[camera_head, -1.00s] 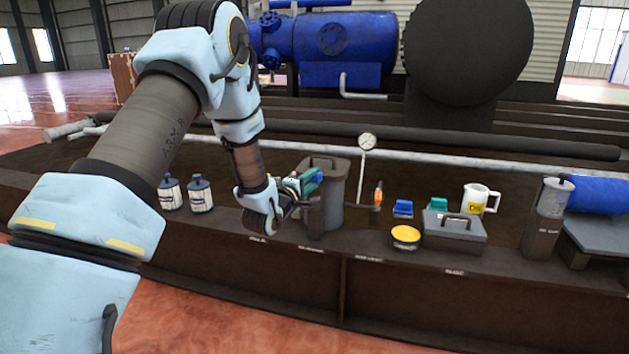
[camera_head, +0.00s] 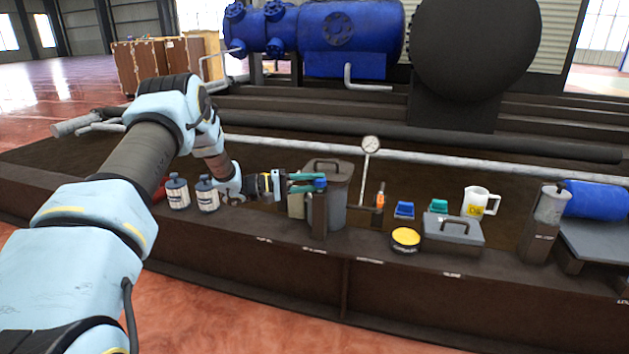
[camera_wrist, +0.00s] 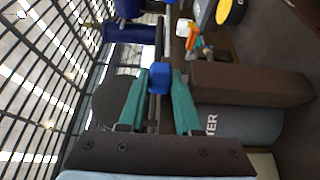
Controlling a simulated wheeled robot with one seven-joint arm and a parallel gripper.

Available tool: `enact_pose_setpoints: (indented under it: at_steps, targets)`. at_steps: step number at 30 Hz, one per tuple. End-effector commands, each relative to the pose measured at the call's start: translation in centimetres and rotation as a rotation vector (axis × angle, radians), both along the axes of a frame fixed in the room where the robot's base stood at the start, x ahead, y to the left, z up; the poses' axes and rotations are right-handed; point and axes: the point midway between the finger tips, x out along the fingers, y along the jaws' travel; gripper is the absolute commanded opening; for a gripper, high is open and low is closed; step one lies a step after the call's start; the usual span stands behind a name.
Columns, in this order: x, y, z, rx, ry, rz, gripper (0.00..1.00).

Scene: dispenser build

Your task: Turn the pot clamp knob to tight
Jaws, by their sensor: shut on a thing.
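The grey pot (camera_head: 340,212) with a dark handled lid stands on the bench behind a brown post (camera_head: 319,212). The small blue knob (camera_head: 320,184) is at the top of that post, beside the pot. In the wrist view the blue knob (camera_wrist: 160,77) sits between the two teal fingers, and the pot (camera_wrist: 235,124) with part of a label shows behind the post (camera_wrist: 255,84). My gripper (camera_head: 312,183) reaches in from the left, level with the knob, and is shut on it; the wrist view shows the gripper (camera_wrist: 160,84) too. I see no tight marking.
A pressure gauge (camera_head: 370,144), an orange-handled tool (camera_head: 380,200), a yellow-topped tin (camera_head: 405,240), a grey lidded box (camera_head: 453,233) and a white mug (camera_head: 474,205) are to the right. A pipe runs behind.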

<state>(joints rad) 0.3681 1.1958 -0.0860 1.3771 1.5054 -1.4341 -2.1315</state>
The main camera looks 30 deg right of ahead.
Motion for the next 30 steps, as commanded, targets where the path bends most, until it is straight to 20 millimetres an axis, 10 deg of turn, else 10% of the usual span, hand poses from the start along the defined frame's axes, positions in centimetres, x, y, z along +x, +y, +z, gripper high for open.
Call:
enact_pose_setpoints:
  at_steps: [25, 26, 30]
  targets:
    - [0.06, -0.14, -0.17, 0.002, 0.001, -0.140, 0.00]
    - [0.05, -0.15, -0.17, 0.002, 0.001, -0.140, 0.35]
    - [0.08, -0.15, -0.12, 0.001, 0.001, -0.139, 0.45]
